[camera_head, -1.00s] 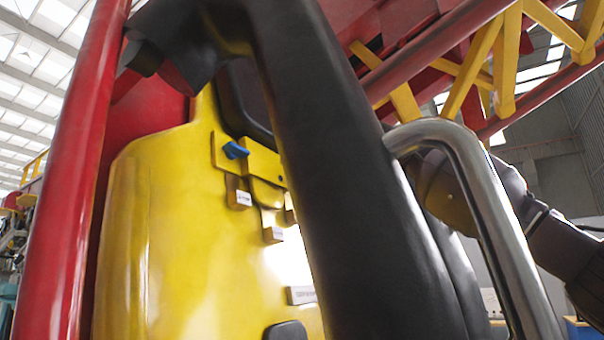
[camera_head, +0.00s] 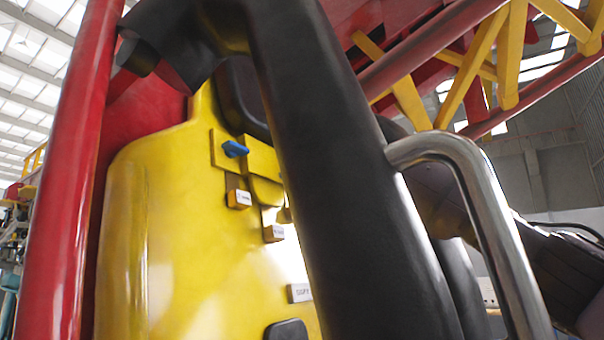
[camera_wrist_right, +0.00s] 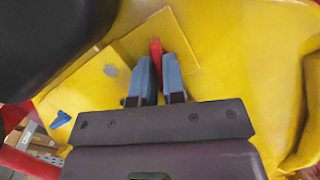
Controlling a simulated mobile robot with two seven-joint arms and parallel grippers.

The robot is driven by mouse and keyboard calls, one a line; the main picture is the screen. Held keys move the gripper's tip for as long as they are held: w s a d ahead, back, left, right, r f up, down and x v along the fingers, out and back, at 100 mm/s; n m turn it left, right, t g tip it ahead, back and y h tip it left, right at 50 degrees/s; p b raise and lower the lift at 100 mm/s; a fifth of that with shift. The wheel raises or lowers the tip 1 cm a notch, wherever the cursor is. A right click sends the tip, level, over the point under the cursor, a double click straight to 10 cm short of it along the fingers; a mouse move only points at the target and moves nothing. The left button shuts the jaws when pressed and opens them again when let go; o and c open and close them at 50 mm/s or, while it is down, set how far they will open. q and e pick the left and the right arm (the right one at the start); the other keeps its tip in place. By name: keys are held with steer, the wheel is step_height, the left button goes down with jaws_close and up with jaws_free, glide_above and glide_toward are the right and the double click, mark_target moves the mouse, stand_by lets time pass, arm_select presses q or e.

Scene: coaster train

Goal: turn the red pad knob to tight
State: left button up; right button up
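The red pad knob (camera_wrist_right: 156,49) sits on a yellow plate on the yellow panel in the right wrist view. My right gripper (camera_wrist_right: 163,62) has its two blue-grey fingers close to it, one on each side, with a narrow gap. The knob shows between and just past the fingertips, standing nearly in line with them. I cannot tell whether the fingers press on it. In the head view the knob and right gripper are hidden behind the black bar; only part of my right arm shows at the right. My left gripper is not in view.
A blue knob (camera_head: 235,149) is on the same yellow panel (camera_head: 180,230); it also shows in the right wrist view (camera_wrist_right: 60,120). A thick black padded bar (camera_head: 345,180) and a bent metal handle (camera_head: 490,215) stand in front. A red post (camera_head: 68,180) is at left.

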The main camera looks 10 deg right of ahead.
jaws_close()
steer(key=shift+m+h+b, duration=0.4)
steer(key=shift+m+b, duration=0.5)
steer(key=shift+m, duration=0.7)
steer(key=m+h+b, duration=0.1)
steer(key=m, duration=0.3)
steer(key=shift+s+a+r+m+h, duration=0.15)
steer(key=shift+m+h, duration=0.35)
steer(key=shift+m, duration=1.45)
steer(key=shift+w+d+r+m+h, duration=0.1)
steer(key=shift+m+h, duration=0.4)
steer(key=shift+m, duration=1.45)
